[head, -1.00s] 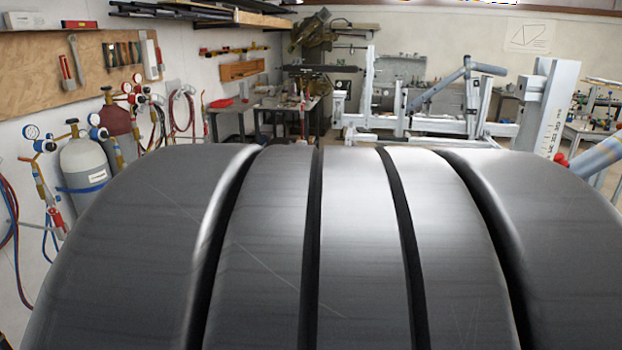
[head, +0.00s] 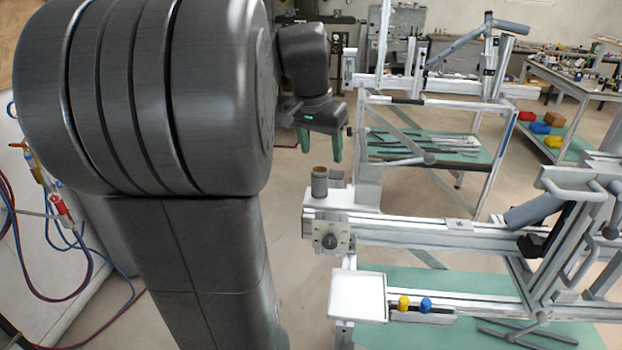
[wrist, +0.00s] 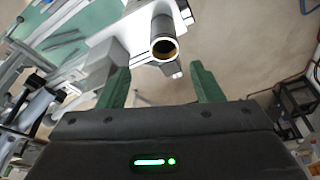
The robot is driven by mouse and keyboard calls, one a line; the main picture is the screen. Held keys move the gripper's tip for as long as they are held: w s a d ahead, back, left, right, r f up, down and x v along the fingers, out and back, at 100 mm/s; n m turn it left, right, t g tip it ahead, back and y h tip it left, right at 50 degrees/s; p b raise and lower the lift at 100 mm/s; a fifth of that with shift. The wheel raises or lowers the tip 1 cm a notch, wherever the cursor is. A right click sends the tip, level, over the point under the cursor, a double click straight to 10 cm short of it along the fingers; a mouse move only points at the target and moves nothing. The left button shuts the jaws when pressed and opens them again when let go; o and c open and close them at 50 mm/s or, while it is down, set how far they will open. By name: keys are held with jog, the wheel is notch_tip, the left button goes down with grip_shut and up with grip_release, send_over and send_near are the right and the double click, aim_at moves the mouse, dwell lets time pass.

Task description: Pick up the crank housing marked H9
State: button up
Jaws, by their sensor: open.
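A short dark grey cylinder with a brass-coloured bore (head: 319,184), which looks like a crank housing, stands upright on the left end of the light grey jig rail. No H9 mark is readable on it. In the wrist view this housing (wrist: 163,27) shows its open ring end just beyond the fingers, roughly centred between them. My gripper (head: 319,146) hangs above and behind the housing in the head view, its green fingers apart. In the wrist view my gripper (wrist: 163,86) is open with nothing between the fingers.
The jig rail (head: 410,230) runs right, with a knob block (head: 329,240) below its left end. A white tray (head: 357,296) and yellow and blue knobs sit lower. Another frame jig (head: 450,101) stands behind. Gas hoses (head: 75,230) hang at left.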

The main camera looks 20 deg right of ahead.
aim_at(321, 178)
jog(key=x, duration=0.4)
jog(key=f, duration=0.3)
jog(key=f+p, duration=0.1)
jog(key=shift+w+a+f, duration=0.15)
jog(key=shift+w+f, duration=0.05)
jog(key=shift+w, duration=0.15)
jog(key=shift+w+f, duration=0.1)
jog(key=shift+f, duration=0.3)
jog(key=shift+c, duration=0.2)
jog(key=c, duration=1.1)
